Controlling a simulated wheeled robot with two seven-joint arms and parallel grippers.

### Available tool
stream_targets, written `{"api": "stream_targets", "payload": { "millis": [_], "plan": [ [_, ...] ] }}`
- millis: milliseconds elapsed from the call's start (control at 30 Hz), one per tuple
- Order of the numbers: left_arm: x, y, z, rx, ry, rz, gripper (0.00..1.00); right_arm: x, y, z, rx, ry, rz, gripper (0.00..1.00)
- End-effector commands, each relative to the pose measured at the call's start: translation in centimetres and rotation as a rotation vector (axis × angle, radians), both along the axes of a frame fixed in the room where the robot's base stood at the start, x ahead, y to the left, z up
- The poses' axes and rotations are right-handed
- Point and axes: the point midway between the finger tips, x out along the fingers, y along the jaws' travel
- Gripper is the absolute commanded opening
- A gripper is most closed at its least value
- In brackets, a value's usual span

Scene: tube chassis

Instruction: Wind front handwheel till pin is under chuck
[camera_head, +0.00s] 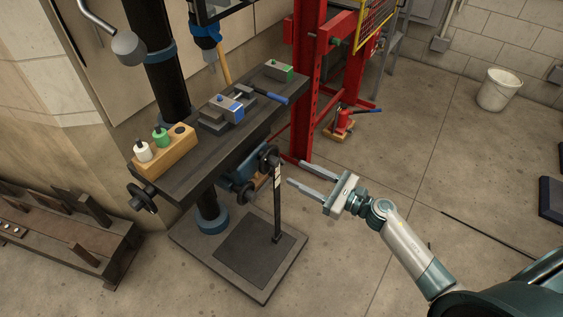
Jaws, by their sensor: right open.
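The dark front handwheel (269,157) sits on the near long side of the machine table (190,185). My right gripper (296,172) is open and empty, just right of this handwheel and apart from it in the picture. Its two fingers point left toward the wheel. The chuck (211,66) hangs under the blue spindle nose above the back of the table. A vise (222,112) with blue parts and a blue-ended handle stands on the table. I cannot make out the pin for certain. My left gripper is out of view.
A thin dark post (277,210) stands on the base plate (256,250) close to my right gripper. Another handwheel (143,198) is at the table's left end. A wooden block (166,155) with bottles and a red frame (304,90) are nearby. The floor at right is mostly clear.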

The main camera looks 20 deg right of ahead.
Motion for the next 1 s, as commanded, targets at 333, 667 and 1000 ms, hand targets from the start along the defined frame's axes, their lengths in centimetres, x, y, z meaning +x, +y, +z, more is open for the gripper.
{"api": "stream_targets", "payload": {
  "millis": [333,667,1000],
  "plan": [
    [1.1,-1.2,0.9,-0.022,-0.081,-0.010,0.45,4.5,3.5,0.2,0.001,-0.001,0.001,0.44],
    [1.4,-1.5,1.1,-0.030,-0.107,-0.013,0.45,5.8,4.6,0.0,-0.001,0.001,0.001,0.44],
    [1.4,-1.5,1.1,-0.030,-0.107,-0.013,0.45,5.8,4.6,0.0,0.000,0.000,0.001,0.18]
  ]
}}
